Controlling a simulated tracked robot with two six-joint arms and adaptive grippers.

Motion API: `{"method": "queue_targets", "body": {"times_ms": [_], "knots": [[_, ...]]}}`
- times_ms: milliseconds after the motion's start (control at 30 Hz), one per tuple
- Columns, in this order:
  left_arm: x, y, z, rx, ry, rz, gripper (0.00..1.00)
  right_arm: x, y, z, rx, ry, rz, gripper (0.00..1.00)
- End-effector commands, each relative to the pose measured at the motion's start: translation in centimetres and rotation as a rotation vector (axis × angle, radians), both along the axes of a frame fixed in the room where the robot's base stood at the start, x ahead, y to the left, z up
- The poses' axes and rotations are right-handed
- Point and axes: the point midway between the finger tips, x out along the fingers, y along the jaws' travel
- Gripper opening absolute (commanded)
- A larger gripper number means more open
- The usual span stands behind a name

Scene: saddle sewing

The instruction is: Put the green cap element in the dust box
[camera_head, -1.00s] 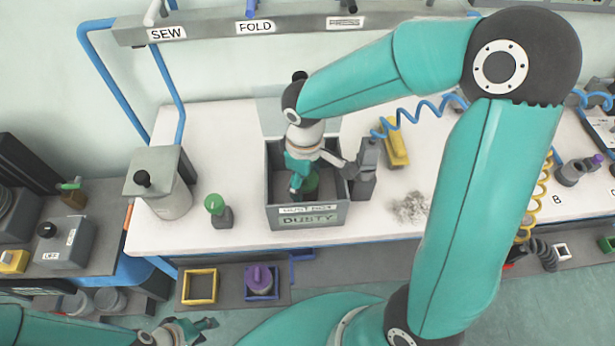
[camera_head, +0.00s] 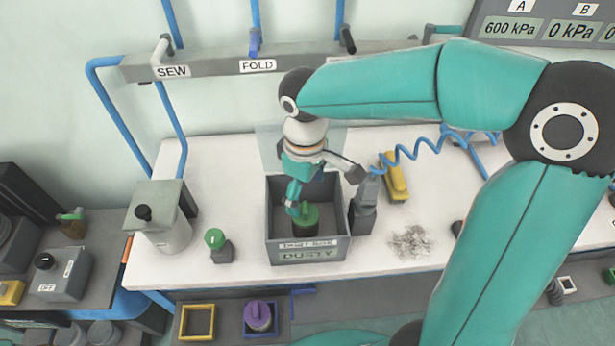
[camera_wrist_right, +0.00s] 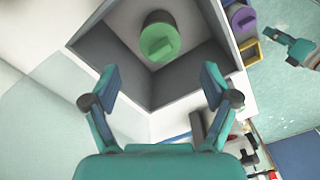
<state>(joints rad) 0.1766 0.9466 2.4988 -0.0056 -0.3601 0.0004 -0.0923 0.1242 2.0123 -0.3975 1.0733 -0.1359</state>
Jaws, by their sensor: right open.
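In the head view this gripper (camera_head: 298,195) is over the box and partly covers the element's side. My left gripper (camera_wrist_right: 285,42) shows small at the right of the right wrist view, apart from the box; its jaw opening is unclear.
A smaller green-topped piece (camera_head: 217,244) stands left of the box, near a lidded grey container (camera_head: 162,222). A grey holder (camera_head: 364,207) stands close at the box's right, beside a yellow block (camera_head: 394,182) and a dust patch (camera_head: 411,241). White table between is clear.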

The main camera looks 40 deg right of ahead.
Motion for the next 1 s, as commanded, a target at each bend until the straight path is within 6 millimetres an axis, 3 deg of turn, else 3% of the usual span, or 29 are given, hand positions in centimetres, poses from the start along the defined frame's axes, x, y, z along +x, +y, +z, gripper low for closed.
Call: {"method": "queue_targets", "body": {"times_ms": [100, 300, 1000], "knots": [[0.0, 0.0, 0.0, 0.0, 0.0, 0.0, 0.4, 0.1, 0.0, 1.9, 0.001, -0.004, 0.0, 0.86], [0.0, 0.0, 0.0, 0.0, 0.0, 0.0, 0.4, 0.0, 0.0, 3.3, 0.0, 0.001, 0.0, 0.86], [0.0, 0.0, 0.0, 0.0, 0.0, 0.0, 0.4, 0.0, 0.0, 3.3, 0.0, 0.001, 0.0, 0.86]]}}
